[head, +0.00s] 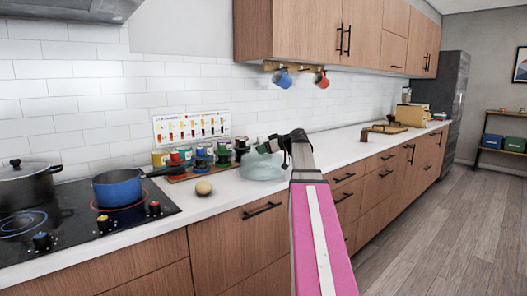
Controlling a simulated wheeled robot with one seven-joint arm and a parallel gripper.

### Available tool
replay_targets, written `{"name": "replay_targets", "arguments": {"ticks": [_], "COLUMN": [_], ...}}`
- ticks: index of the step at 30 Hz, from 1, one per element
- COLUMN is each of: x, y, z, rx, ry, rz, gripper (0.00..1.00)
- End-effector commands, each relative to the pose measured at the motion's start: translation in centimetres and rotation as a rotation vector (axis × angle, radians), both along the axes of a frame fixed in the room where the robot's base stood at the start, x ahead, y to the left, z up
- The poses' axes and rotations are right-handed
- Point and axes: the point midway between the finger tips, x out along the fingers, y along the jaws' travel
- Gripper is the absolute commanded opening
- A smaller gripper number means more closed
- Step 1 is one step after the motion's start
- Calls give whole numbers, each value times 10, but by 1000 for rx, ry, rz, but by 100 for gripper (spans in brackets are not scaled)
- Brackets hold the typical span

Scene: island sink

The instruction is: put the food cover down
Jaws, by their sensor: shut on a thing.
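The food cover (262,168) is a pale, see-through dome at the middle of the counter, to the left of my arm. My gripper (268,147) is at the top of the dome and is shut on it; the fingertips are small and dark here, so the exact grip point is hard to make out. I cannot tell whether the dome's rim touches the counter or hangs just above it. My arm and gripper hide part of its right side.
A round tan food item (203,187) lies left of the cover. Several colourful jars (200,158) stand on a board behind it. A blue pan (118,188) and a dark pot (27,183) are on the cooktop. White counter (325,149) right of my gripper is mostly clear.

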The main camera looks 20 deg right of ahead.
Motion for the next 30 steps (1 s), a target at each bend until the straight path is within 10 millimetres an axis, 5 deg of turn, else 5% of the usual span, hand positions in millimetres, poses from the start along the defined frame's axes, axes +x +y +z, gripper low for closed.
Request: {"name": "replay_targets", "arguments": {"ticks": [13, 14, 15, 16, 30], "x": [0, 0, 0, 0, -10], "y": [0, 0, 0, 0, -9], "z": [-9, -8, -8, -8, 0], "rx": [1, 0, 0, 0, 0], "ry": [1, 0, 0, 0, 0], "rz": [0, 0, 0, 0, -1], "gripper": [0, 42, 55, 58, 58]}}
